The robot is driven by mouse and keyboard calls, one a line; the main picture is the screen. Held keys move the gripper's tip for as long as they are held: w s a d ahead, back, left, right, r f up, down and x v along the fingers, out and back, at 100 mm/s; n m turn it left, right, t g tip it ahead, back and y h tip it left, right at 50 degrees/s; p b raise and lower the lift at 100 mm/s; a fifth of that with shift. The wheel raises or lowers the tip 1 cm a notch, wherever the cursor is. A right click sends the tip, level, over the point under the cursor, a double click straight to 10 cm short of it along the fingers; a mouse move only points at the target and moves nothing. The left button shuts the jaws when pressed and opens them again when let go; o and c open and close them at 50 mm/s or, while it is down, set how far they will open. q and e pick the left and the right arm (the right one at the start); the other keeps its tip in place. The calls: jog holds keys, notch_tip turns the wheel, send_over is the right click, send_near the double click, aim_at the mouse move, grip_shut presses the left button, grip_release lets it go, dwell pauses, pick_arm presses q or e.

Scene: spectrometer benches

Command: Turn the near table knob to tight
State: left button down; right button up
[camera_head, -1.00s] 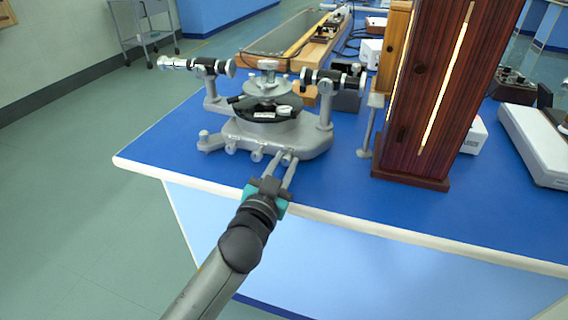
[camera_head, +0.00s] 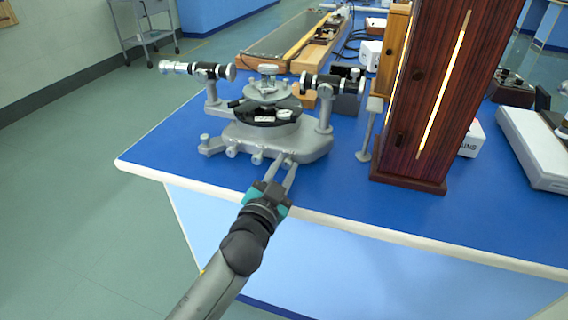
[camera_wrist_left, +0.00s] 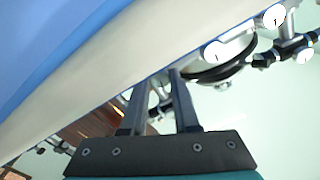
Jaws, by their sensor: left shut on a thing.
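The grey spectrometer (camera_head: 265,140) stands near the front left corner of the blue bench, with a round black table (camera_head: 268,112) and two telescope-like tubes. Small knobs stick out along the front of its base, among them a left one (camera_head: 231,151) and a middle one (camera_head: 257,158). My left gripper (camera_head: 287,161) reaches over the front edge and is shut on the rightmost front knob, which its fingertips mostly hide. In the left wrist view the gripper's two fingers (camera_wrist_left: 158,76) stand close together, and the knob cannot be made out. My right gripper is out of view.
A tall dark wooden case (camera_head: 430,100) with a lit slit stands right of the spectrometer, with a grey stand (camera_head: 368,130) between them. A white box (camera_head: 540,145) lies at the right. The blue bench (camera_head: 320,205) is clear in front.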

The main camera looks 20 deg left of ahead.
pick_arm(q)
jog(key=m+p, duration=0.1)
jog(key=m, duration=0.1)
jog(key=shift+r+m, duration=0.1)
jog(key=shift+m, duration=0.3)
jog(key=m+p, duration=0.1)
jog(key=m, duration=0.2)
jog(key=shift+m, duration=0.3)
jog(key=m+p, duration=0.1)
jog(key=m, duration=0.3)
jog(key=shift+m, duration=0.3)
jog(key=shift+m+p, duration=0.5)
jog(key=shift+m, duration=1.8)
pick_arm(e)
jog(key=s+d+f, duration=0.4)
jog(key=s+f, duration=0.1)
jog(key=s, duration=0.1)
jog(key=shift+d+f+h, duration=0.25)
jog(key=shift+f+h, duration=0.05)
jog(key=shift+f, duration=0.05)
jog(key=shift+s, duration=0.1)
pick_arm(q)
jog(key=c, duration=0.7)
grip_release()
jog(key=shift+f, duration=0.2)
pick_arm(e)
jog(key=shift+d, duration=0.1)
pick_arm(q)
jog(key=shift+o, duration=0.2)
